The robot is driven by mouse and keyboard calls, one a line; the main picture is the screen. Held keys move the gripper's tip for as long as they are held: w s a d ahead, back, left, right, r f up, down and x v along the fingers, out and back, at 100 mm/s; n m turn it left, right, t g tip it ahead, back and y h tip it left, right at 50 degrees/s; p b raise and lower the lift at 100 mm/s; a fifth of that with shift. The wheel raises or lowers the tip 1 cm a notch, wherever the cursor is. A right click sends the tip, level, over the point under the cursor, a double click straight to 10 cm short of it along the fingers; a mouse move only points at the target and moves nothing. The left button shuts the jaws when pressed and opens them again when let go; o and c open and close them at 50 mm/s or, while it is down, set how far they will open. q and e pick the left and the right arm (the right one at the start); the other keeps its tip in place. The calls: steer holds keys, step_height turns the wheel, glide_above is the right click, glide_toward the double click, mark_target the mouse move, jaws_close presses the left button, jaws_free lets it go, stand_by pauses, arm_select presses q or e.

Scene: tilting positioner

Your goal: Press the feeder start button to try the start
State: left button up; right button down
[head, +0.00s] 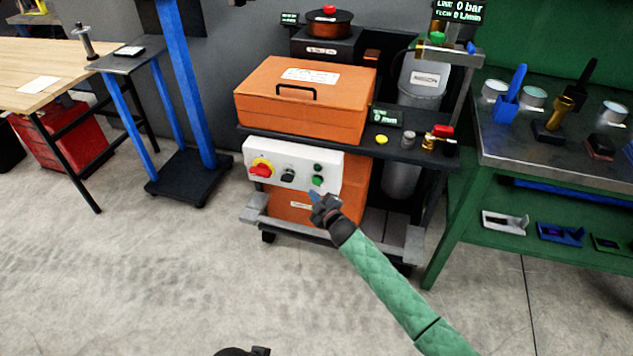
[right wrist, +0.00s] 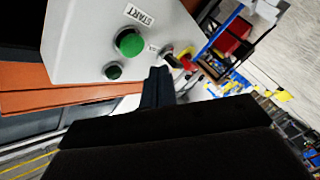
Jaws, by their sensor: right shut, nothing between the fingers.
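The green start button (head: 318,181) is on the front of a white control box (head: 272,156) on the feeder cart. In the right wrist view the green button (right wrist: 129,42) sits beside a START label (right wrist: 139,15). My right gripper (head: 313,196) is shut and empty, with its tips just below the button in the head view. In the right wrist view the tips (right wrist: 158,74) show right of and below the button, with a gap in the picture; contact is not seen. A dark part at the head view's bottom edge may be my left gripper; its fingers are not visible.
The box also carries a red knob on yellow (head: 261,168), a black selector (head: 288,175) and a smaller dark green button or lamp (head: 318,168). An orange case (head: 305,98) stands above. A green bench (head: 470,190) is to the right. Open floor lies in front.

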arm_select(q)
steer(key=shift+r+p, duration=0.3)
steer(key=shift+r, duration=0.1)
arm_select(e)
steer(key=shift+s+a, duration=0.2)
steer(key=shift+s, duration=0.45)
steer(key=shift+s+a, duration=0.2)
steer(key=shift+s, duration=0.4)
